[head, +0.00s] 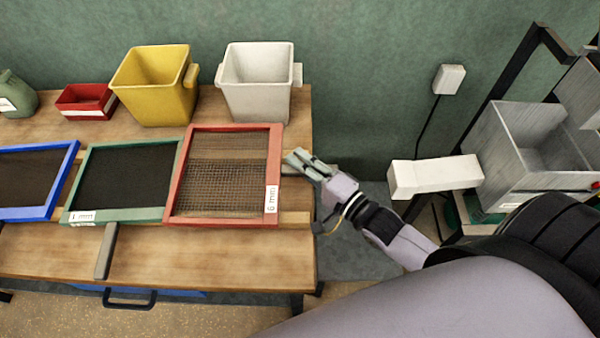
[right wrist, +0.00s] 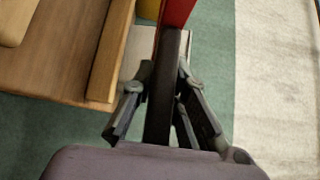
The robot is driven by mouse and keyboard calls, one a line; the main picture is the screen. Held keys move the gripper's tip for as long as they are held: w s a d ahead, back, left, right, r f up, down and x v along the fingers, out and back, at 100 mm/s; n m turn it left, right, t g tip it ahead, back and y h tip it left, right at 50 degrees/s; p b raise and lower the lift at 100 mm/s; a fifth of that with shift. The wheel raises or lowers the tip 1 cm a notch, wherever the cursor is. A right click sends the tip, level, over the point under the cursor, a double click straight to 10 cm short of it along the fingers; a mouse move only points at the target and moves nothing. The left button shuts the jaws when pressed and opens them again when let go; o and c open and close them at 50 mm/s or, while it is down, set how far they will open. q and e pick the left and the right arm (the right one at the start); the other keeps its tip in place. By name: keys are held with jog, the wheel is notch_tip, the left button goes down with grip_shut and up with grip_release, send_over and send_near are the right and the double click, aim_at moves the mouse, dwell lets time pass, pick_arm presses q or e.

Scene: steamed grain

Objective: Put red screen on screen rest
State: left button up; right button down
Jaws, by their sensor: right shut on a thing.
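The red screen (head: 225,174) has a wire mesh, a red frame and a "6 mm" label. In the head view it lies nearly flat at the right end of the wooden table, over wooden rails (head: 296,218) that may be the screen rest. I cannot tell whether it touches them. My right gripper (head: 294,161) is at its right edge. In the right wrist view, my right gripper (right wrist: 165,92) is shut on the screen's dark handle (right wrist: 162,105), which runs to the red frame (right wrist: 177,12). My left gripper is not in view.
A green screen (head: 122,180) and a blue screen (head: 32,180) lie to the left. A yellow bin (head: 155,85), a white bin (head: 256,85) and a small red bin (head: 87,102) stand behind. A metal hopper (head: 525,150) with a white chute (head: 435,175) is at right.

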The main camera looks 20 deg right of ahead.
jog(key=shift+f, duration=1.85)
jog(key=c, duration=2)
grip_release()
jog(key=shift+f, duration=0.15)
jog(key=shift+c, duration=0.2)
jog(key=o, duration=0.5)
jog(key=shift+c, duration=0.2)
jog(key=b+v, duration=0.1)
jog(key=v, duration=1.1)
